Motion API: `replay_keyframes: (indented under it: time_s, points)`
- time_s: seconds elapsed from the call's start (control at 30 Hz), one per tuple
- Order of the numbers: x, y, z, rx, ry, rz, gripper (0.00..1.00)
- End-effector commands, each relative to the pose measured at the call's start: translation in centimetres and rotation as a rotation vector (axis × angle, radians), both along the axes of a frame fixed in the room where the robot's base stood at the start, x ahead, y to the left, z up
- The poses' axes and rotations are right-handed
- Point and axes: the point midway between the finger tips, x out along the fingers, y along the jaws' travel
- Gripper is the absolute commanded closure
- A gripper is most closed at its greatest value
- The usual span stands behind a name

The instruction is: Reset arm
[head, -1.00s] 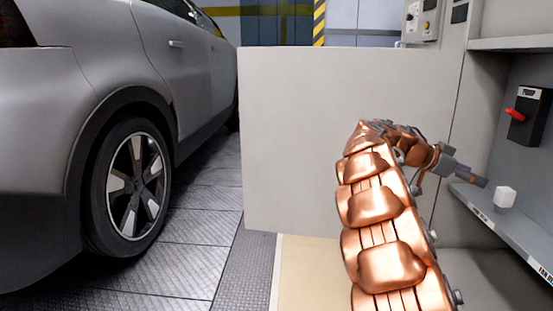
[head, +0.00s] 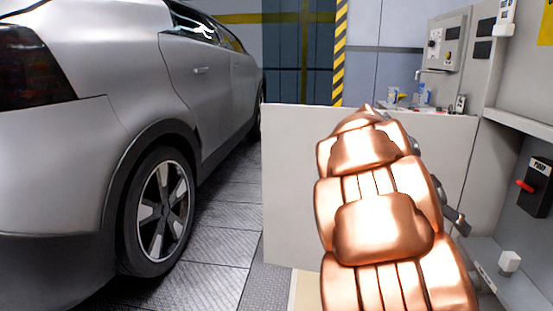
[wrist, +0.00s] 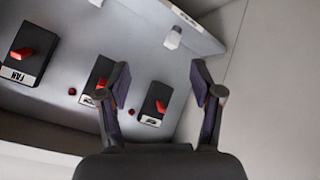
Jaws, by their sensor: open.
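My copper-coloured arm (head: 385,225) fills the lower middle of the head view. My gripper (wrist: 160,95) is open and empty in the wrist view, its two dark fingers apart. Beyond the fingers is a grey panel with red-handled switches. One switch, labelled FAN (wrist: 32,52), is at the left. Another (wrist: 102,75) is partly hidden behind the left finger, and a third (wrist: 156,103) shows between the fingers. In the head view, only a dark end part of my arm shows at its right side; the fingertips cannot be made out there.
A silver car (head: 150,110) stands on the left over a tiled floor (head: 215,235). A pale panel (head: 292,180) stands behind my arm. On the right are a shelf (head: 525,130), a PUMP switch (head: 535,187) and a small white block (head: 509,262) on a lower ledge. Small items sit on the back counter.

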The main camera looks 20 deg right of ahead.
Motion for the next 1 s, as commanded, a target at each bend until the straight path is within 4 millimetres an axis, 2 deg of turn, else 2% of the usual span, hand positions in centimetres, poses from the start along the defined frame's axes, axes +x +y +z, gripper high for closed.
replay_keyframes:
  time_s: [0.03, 0.57, 0.87, 1.0]
  points:
    - [-0.1, 1.5, 2.0, 0.037, 0.008, 0.037, 0.34]
    - [-3.2, 16.5, 7.3, 0.439, 0.137, 0.48, 0.34]
    - [-6.5, 25.4, 10.4, 0.655, 0.218, 0.784, 0.34]
    - [-8.7, 29.4, 12.1, 0.749, 0.26, 0.935, 0.34]
